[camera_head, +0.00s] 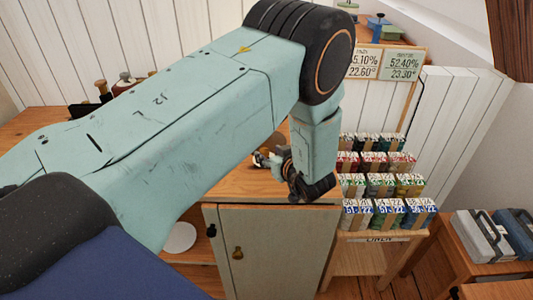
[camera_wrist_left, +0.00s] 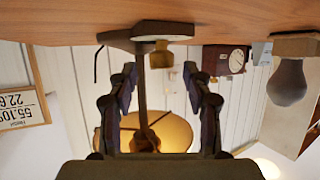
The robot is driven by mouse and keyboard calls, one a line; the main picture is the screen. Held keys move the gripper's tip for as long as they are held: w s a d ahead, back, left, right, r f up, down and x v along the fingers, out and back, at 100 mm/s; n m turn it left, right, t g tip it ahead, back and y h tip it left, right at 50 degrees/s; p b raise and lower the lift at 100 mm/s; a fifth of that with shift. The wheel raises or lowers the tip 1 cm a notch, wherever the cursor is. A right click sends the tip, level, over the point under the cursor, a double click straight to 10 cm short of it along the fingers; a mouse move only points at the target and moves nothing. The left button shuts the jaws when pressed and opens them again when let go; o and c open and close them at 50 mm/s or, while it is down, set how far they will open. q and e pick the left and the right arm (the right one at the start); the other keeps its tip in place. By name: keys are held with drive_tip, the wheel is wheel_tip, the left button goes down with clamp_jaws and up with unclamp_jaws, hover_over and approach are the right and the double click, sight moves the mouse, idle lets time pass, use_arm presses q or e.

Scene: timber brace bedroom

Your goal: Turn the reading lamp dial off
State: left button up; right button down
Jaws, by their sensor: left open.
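In the left wrist view, which is upside down, the reading lamp has a dark base (camera_wrist_left: 118,38) on the wooden top, a thin stem and a glowing yellowish shade (camera_wrist_left: 178,130). A brass-coloured knob (camera_wrist_left: 160,56), which looks like the dial, sits at the base beside a pale disc. My left gripper (camera_wrist_left: 159,74) is open, its fingers on either side of the knob in the picture; I see no contact. In the head view my left gripper (camera_head: 308,183) is over the cabinet top, and my arm hides the lamp. My right gripper is not in view.
A small clock (camera_wrist_left: 225,60) and a grey bulb-shaped object (camera_wrist_left: 288,82) stand to the right in the wrist view. In the head view, a rack of several small boxes (camera_head: 380,185) stands close right of the cabinet (camera_head: 270,250). A number sign (camera_head: 385,63) stands behind.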

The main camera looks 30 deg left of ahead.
sight(265, 154)
use_arm(q)
drive_tip(key=shift+w+a+f, duration=0.1)
drive_tip(key=shift+w+a, duration=0.05)
drive_tip(key=shift+w, duration=0.1)
drive_tip(key=shift+w+a+f, duration=0.1)
drive_tip(key=shift+a, duration=0.2)
drive_tip(key=shift+w+a+f, duration=0.1)
drive_tip(key=shift+a+f, duration=0.25)
drive_tip(key=shift+a, duration=0.35)
drive_tip(key=shift+d+r, duration=0.3)
drive_tip(key=shift+d, duration=0.2)
drive_tip(key=c, duration=0.3)
drive_tip(key=shift+a+f, duration=0.2)
drive_tip(key=shift+a, duration=0.2)
drive_tip(key=c, duration=0.5)
drive_tip(key=shift+d, duration=0.15)
clamp_jaws()
